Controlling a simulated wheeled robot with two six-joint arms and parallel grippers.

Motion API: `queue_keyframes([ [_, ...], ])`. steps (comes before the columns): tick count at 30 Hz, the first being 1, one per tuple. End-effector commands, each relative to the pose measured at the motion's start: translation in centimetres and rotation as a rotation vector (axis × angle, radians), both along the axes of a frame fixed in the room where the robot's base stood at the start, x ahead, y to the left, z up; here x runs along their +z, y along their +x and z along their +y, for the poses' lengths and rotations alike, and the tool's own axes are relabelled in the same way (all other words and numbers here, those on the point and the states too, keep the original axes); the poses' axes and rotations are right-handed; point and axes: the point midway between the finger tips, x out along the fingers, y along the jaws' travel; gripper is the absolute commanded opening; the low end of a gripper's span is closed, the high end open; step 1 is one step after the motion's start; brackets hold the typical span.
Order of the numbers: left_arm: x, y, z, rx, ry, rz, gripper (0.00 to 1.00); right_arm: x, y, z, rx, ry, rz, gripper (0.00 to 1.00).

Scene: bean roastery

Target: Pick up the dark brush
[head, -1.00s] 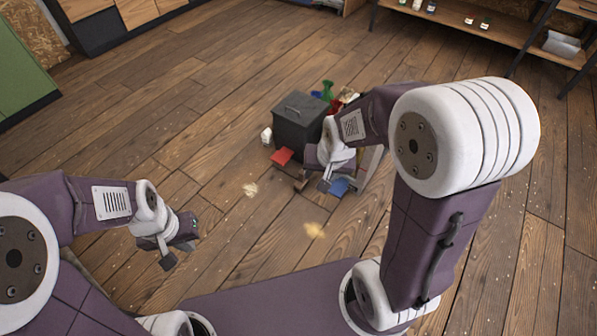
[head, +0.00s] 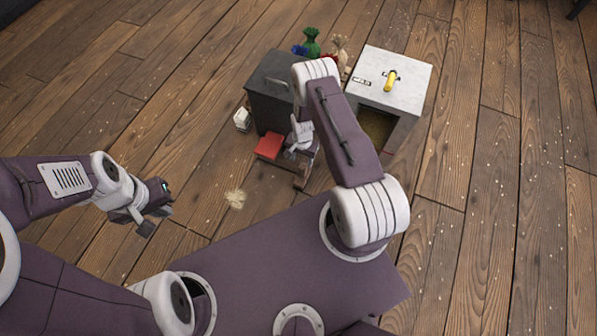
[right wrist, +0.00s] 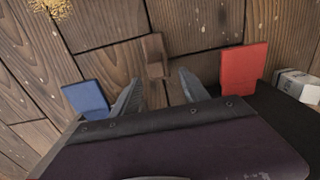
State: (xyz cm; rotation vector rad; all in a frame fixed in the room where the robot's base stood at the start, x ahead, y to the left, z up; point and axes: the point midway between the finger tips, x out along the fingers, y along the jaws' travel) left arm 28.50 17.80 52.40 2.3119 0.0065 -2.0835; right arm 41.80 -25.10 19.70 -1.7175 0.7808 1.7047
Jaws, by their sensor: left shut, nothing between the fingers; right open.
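A small dark brown object that looks like the dark brush (right wrist: 155,55) lies on the plank floor, just beyond my open right gripper (right wrist: 161,90) in the right wrist view. In the head view the brush (head: 301,177) shows only partly, beside my right gripper, whose fingertips are mostly hidden there by the arm. My left gripper (head: 158,212) is shut and empty above the floor at the left, well away from the brush.
A red block (right wrist: 243,66) and a blue block (right wrist: 87,99) lie on either side of the brush. A dark lidded bin (head: 272,88), a grey box with a yellow handle (head: 415,72), sacks (head: 312,42) and a white carton (head: 242,120) stand close by. Floor at right is clear.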

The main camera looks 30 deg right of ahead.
Motion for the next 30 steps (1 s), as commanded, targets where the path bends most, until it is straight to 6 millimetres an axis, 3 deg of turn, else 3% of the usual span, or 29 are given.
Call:
queue_keyframes([
  [1,-0.9,0.0,0.0,0.0,0.0,0.0,0.0,-1.2,-0.4,-0.1,-0.004,0.001,0.008,0.53],
  [7,-1.0,0.0,0.0,0.0,0.0,-0.001,0.0,-1.4,-0.4,-0.2,-0.007,0.001,0.006,0.53],
  [14,-3.8,0.0,0.0,0.0,0.0,-0.001,0.0,-5.0,-0.4,-0.2,-0.006,0.001,0.006,0.53],
  [19,-4.0,0.0,0.0,0.0,0.0,-0.001,0.0,-5.3,-0.4,-0.2,-0.006,0.001,0.006,0.53],
  [25,-7.4,0.0,0.0,0.0,0.0,-0.001,0.0,-9.1,-0.7,-0.1,-0.006,0.001,0.006,0.53],
  [30,-7.9,0.0,0.0,0.0,0.0,0.0,0.0,-10.1,-0.7,-0.1,-0.006,0.002,0.006,0.53],
])
